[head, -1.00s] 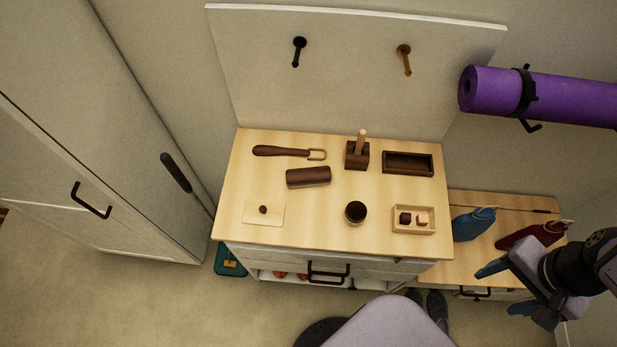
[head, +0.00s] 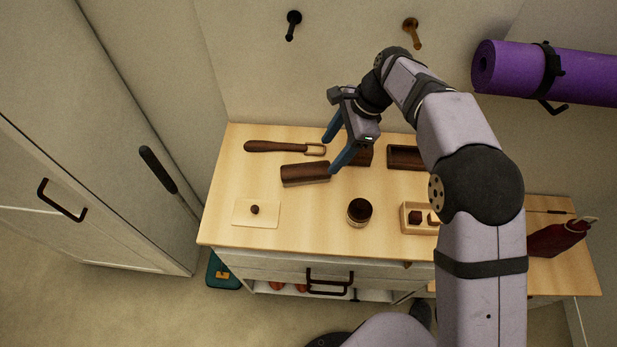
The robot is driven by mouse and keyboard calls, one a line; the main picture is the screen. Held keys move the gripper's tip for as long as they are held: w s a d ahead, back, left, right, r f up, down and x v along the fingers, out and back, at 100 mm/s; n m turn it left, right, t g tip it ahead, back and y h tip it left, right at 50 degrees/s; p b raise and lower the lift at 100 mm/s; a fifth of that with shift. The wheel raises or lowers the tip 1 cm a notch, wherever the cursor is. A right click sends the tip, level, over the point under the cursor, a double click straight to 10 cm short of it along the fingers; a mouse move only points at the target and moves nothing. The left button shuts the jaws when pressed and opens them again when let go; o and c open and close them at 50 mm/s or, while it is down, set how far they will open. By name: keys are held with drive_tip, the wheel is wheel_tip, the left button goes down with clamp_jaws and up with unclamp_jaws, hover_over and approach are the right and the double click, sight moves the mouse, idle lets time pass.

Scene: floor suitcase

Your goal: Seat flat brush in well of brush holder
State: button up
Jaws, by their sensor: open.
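A dark brown oblong block (head: 304,174), which looks like the flat brush, lies on the pale wooden top. A dark rectangular open box (head: 402,157), which looks like the brush holder, stands at the back right; my arm hides its right part, and its visible well looks empty. My gripper (head: 330,156) is open and empty, its blue fingers pointing down-left. In the picture its fingertips are beside the brush's right end; their height above it is hard to judge. A dark block (head: 366,157) between brush and box is partly hidden behind my gripper.
A dark handle with a metal loop (head: 276,146) lies behind the brush. A round dark-topped jar (head: 359,211), a small pale tray (head: 405,217) with small blocks and a pale card (head: 250,222) with a dark knob are in front. Wall pegs (head: 292,25) are behind.

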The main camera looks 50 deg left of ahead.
sight(306, 169)
drive_tip(key=shift+s+a+f, duration=0.2)
drive_tip(key=shift+s+a, duration=0.3)
drive_tip(key=shift+a, duration=0.05)
drive_tip(key=shift+s+a+f, duration=0.2)
drive_tip(key=shift+s+a, duration=0.3)
drive_tip(key=shift+p+x, duration=1.4)
drive_tip(key=shift+x, duration=2.25)
drive_tip(key=shift+s+a+r, duration=0.1)
drive_tip(key=c, duration=1.2)
